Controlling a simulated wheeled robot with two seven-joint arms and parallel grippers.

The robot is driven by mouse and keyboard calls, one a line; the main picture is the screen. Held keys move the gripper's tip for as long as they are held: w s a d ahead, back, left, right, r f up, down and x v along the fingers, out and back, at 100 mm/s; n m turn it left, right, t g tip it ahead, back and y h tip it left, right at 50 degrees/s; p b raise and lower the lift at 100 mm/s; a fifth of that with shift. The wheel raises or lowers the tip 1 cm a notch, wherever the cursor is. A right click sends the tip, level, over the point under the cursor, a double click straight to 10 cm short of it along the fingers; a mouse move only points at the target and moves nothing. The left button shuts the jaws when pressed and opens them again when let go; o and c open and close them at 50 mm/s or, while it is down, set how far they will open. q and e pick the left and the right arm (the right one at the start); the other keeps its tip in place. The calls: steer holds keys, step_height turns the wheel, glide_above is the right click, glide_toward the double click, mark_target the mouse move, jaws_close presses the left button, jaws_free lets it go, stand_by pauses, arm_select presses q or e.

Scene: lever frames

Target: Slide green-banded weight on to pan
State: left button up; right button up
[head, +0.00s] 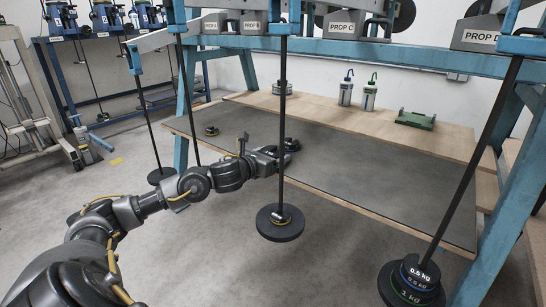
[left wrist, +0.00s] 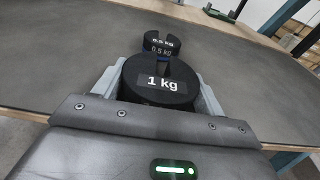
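My left gripper (head: 270,150) reaches over the near edge of the bench. In the left wrist view its grey fingers (left wrist: 160,95) lie against both sides of a black slotted weight marked 1 kg (left wrist: 160,82), with no gap visible. The weight's band is hidden, so I cannot see its colour. Just beyond it are black weights marked 0.5 kg (left wrist: 162,45), with a blue band low on them; they also show in the head view (head: 292,144). A round black pan (head: 280,226) hangs on a rod in front of the bench. My right gripper is out of view.
Another hanger at the lower right carries stacked weights (head: 412,283), one green-banded. A third pan (head: 161,176) hangs at the left. A small dark weight (head: 211,131) lies on the grey mat (head: 380,180). Bottles (head: 346,88) and a green tray (head: 415,120) stand behind.

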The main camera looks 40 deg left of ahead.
arm_select(q)
steer(key=c, duration=0.5)
steer(key=shift+r, duration=0.15)
steer(key=shift+c, duration=0.4)
steer(key=shift+r+p, duration=1.15)
steer(key=shift+r, duration=0.35)
